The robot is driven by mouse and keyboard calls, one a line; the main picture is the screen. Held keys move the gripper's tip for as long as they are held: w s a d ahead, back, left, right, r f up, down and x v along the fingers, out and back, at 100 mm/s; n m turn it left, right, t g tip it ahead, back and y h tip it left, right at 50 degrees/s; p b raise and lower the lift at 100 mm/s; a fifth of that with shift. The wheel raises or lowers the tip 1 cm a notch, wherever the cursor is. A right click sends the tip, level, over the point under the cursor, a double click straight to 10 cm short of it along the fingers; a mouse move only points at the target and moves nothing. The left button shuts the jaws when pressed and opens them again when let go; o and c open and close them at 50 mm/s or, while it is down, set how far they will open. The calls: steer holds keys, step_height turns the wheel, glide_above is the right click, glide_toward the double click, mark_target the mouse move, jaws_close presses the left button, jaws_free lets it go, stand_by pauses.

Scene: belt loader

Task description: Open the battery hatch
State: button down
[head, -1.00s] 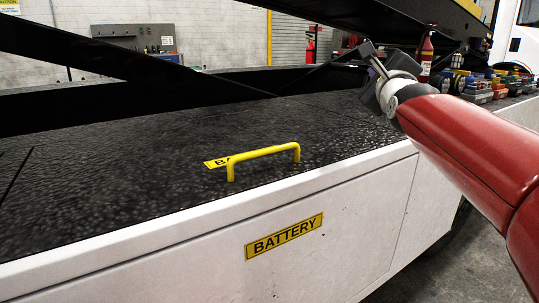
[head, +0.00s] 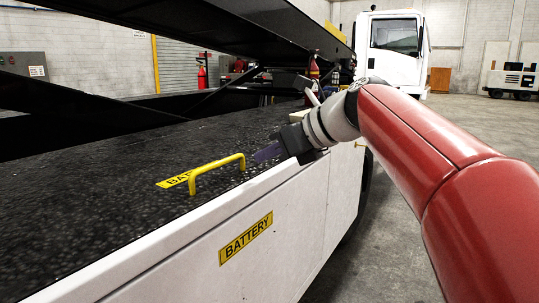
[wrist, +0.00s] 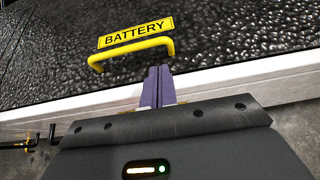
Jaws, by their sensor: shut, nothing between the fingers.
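The battery hatch is part of the black textured deck (head: 110,205), and its outline is hard to make out. A yellow bar handle (head: 217,168) stands up from it beside a yellow BATTERY label (head: 173,181). The handle (wrist: 131,51) and the label (wrist: 136,33) also show in the wrist view. My gripper (head: 258,154) is just right of the handle, near the deck's white edge, apart from the handle in the head view. In the wrist view its purple fingers (wrist: 157,72) are together and empty, with tips close to the handle's right end. The hatch lies flat.
A white side panel (head: 290,225) with a second BATTERY label (head: 246,238) drops below the deck edge. A dark beam (head: 200,40) crosses above the deck. A white truck cab (head: 395,50) stands behind. Open floor (head: 440,130) lies to the right.

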mark_target(230, 171)
steer(key=b+x, duration=0.1)
steer(key=x, duration=0.5)
steer(key=shift+w+a+f, duration=0.1)
steer(key=shift+w+a, duration=0.05)
